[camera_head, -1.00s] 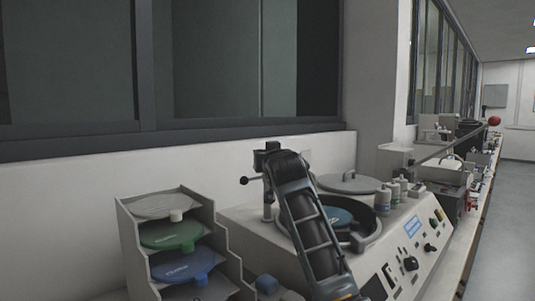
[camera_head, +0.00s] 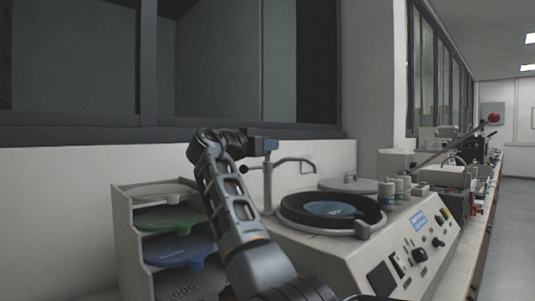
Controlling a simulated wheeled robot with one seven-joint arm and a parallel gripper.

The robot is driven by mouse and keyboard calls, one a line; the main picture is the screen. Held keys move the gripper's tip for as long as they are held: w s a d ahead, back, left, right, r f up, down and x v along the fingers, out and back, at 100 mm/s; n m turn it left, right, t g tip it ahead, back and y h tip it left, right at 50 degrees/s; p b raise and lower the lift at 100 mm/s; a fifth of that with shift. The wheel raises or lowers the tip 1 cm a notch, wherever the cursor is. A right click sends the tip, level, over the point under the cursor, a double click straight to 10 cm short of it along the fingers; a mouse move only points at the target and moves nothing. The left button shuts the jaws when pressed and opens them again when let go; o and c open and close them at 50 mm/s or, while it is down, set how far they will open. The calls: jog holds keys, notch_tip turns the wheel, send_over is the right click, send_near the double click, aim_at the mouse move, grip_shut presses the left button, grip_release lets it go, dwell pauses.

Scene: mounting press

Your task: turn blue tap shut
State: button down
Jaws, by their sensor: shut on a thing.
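The blue tap handle (camera_head: 271,145) sits on top of a grey tap post (camera_head: 268,185) behind the polishing machine. The tap's curved spout (camera_head: 296,161) reaches right, towards the machine's bowl. My gripper (camera_head: 262,146) comes at the handle from the left and is shut on it. The fingertips are small and dark here, and part of the handle is hidden by them. A small dark knob on a short lever sticks out left of the post.
The polishing machine (camera_head: 345,252) has a round bowl with a blue disc (camera_head: 330,208) and a sloped control panel. A rack (camera_head: 128,240) of coloured discs stands at left, partly behind my arm. Small bottles (camera_head: 385,192) stand behind the bowl. The wall and window are close behind.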

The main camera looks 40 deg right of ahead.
jog(key=shift+f+m+g, duration=0.25)
jog(key=shift+m+g, duration=0.45)
jog(key=shift+g, duration=0.7)
jog(key=c, duration=1.2)
grip_release()
jog(key=shift+d, duration=0.1)
jog(key=shift+r, duration=0.15)
jog(key=shift+r, duration=0.35)
jog(key=r, duration=0.2)
jog(key=s+r+b, duration=0.1)
jog(key=shift+d+r, duration=0.3)
jog(key=shift+d, duration=0.1)
jog(key=s+d+r, duration=0.6)
jog(key=s+d, duration=0.1)
jog(key=shift+s+r+b, duration=0.25)
jog(key=shift+s+b, duration=0.05)
jog(key=shift+b, duration=0.05)
